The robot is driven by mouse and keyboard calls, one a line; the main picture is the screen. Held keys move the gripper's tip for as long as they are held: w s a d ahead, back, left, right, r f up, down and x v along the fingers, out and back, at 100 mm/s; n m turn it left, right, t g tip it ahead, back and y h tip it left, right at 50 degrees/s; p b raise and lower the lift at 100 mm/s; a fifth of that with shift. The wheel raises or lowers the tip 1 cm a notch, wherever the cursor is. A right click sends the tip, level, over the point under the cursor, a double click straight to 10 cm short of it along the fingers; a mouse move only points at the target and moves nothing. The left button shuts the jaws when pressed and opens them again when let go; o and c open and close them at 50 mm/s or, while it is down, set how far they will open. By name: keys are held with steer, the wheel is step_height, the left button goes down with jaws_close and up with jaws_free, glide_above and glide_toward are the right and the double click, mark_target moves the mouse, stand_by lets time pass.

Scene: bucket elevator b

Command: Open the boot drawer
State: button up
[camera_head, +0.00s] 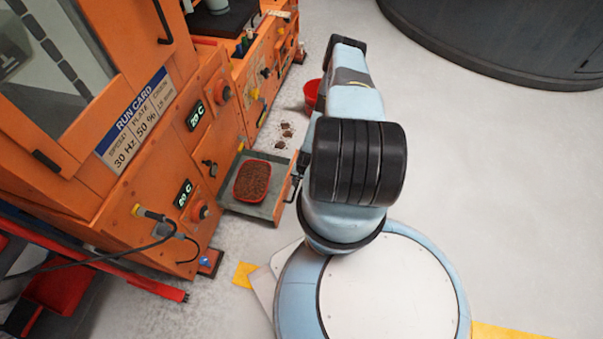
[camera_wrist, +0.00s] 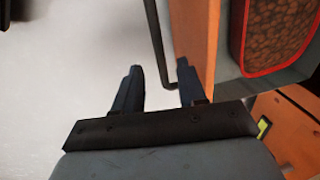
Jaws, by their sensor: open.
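The boot drawer (camera_head: 272,209) stands pulled out from the orange machine in the head view, a shallow grey tray. A red pan of brown grains (camera_head: 252,181) lies in it. The wrist view shows the drawer's orange front (camera_wrist: 196,35), part of its grey inside and the red pan (camera_wrist: 275,35). A dark bar handle (camera_wrist: 156,38) runs along the outer side of that front. My gripper (camera_wrist: 158,72) is open, with the handle's bent end between its fingers in the picture. I cannot tell whether they touch it. In the head view the fingers are mostly hidden by my arm.
The orange machine (camera_head: 150,215) with knobs and displays fills the left. A red container (camera_head: 312,93) stands on the floor behind my arm, near small brown piles (camera_head: 284,133). A black cable (camera_head: 100,259) and red bars lie at lower left.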

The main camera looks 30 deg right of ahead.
step_height(320, 180, up, 8)
steer(key=s+d, duration=0.1)
steer(key=shift+r, duration=0.2)
steer(key=shift+d, duration=0.1)
stand_by(0.5)
